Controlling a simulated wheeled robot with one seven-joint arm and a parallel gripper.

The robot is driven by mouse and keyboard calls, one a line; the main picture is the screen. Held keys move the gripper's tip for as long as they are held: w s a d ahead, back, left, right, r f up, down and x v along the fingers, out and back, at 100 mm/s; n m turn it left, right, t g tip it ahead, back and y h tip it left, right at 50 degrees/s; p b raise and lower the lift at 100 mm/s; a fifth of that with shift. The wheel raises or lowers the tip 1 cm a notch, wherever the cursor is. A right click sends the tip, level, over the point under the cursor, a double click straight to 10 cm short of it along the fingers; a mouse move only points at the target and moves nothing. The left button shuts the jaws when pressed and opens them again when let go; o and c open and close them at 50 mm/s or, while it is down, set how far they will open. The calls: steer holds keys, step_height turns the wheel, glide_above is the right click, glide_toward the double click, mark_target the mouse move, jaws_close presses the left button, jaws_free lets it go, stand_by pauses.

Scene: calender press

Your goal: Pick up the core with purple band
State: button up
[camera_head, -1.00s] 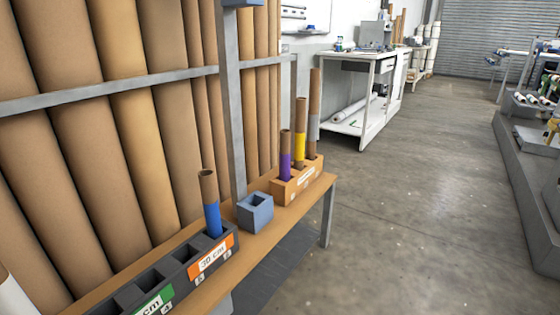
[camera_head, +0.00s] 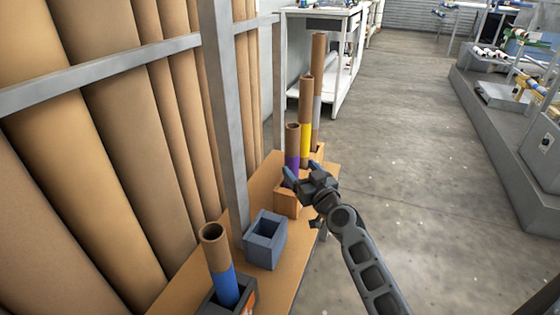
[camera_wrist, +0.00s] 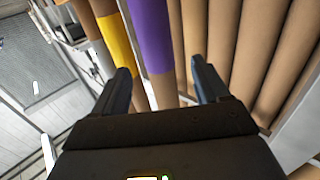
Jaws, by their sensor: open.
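The core with purple band (camera_head: 292,148) stands upright in the near end of an orange-brown holder (camera_head: 286,203) on the bench. My gripper (camera_head: 287,176) is at the purple band, reaching in from the right. In the wrist view the purple band (camera_wrist: 152,35) lies ahead of and between the two open fingers (camera_wrist: 163,80). I cannot tell whether either finger touches it. The lower part of the core is partly hidden by my gripper in the head view.
A blue-grey square block (camera_head: 265,240) and a blue-banded core (camera_head: 219,265) are nearer. A grey post (camera_head: 224,120) rises at the left. Open floor lies right.

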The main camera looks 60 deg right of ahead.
mark_target(296, 160)
steer(key=x, duration=0.4)
steer(key=shift+d+r+p, duration=0.25)
steer(key=shift+p, duration=0.05)
steer(key=x, duration=0.4)
steer(key=shift+w, duration=0.1)
steer(key=c, duration=1.1)
steer(key=shift+r+p, duration=0.1)
steer(key=shift+p, duration=0.2)
step_height(296, 160, up, 18)
steer(key=p, duration=1)
steer(key=shift+p, duration=0.4)
